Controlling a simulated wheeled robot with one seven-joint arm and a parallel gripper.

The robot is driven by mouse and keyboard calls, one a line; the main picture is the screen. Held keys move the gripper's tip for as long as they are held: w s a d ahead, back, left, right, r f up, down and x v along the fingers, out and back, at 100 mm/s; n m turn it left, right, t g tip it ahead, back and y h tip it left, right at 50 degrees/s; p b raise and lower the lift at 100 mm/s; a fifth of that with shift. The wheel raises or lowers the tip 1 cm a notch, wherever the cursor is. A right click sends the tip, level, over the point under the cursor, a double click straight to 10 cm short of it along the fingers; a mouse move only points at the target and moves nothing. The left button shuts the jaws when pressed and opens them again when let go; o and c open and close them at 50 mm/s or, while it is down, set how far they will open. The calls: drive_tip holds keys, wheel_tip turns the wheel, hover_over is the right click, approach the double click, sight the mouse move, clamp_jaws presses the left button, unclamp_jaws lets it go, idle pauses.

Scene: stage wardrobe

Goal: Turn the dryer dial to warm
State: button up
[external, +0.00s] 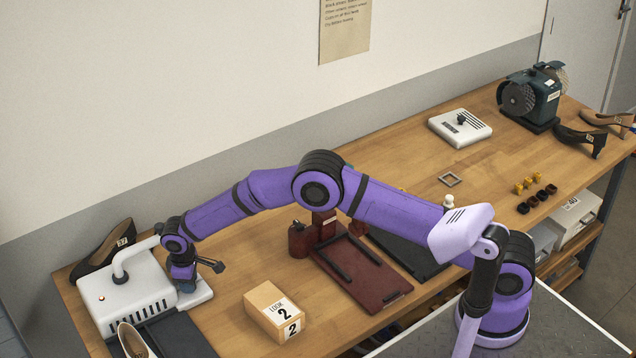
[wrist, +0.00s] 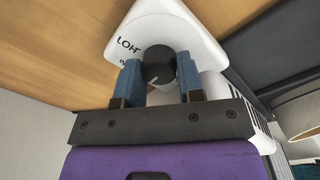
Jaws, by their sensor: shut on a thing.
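The dryer is a white box (external: 120,296) with vents and a curved white pipe, at the left end of the bench. In the wrist view its white panel (wrist: 185,28) carries a black round dial (wrist: 159,64) with a pale pointer line, which points toward the lower left of the picture. Upside-down lettering that looks like HOT is beside the dial, with another mark partly hidden by the left finger. My gripper (wrist: 159,80) has its two blue fingers on either side of the dial, shut on it. In the external view my gripper (external: 184,284) points down at the panel and hides the dial.
A dark shoe (external: 104,252) stands behind the dryer and a pale shoe (external: 132,343) in front. A cardboard box marked 2 (external: 273,312) and a dark red stand (external: 362,275) are to the right.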

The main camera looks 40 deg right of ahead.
drive_tip(key=m, duration=0.5)
drive_tip(key=shift+m, duration=0.3)
idle(0.4)
drive_tip(key=o, duration=0.9)
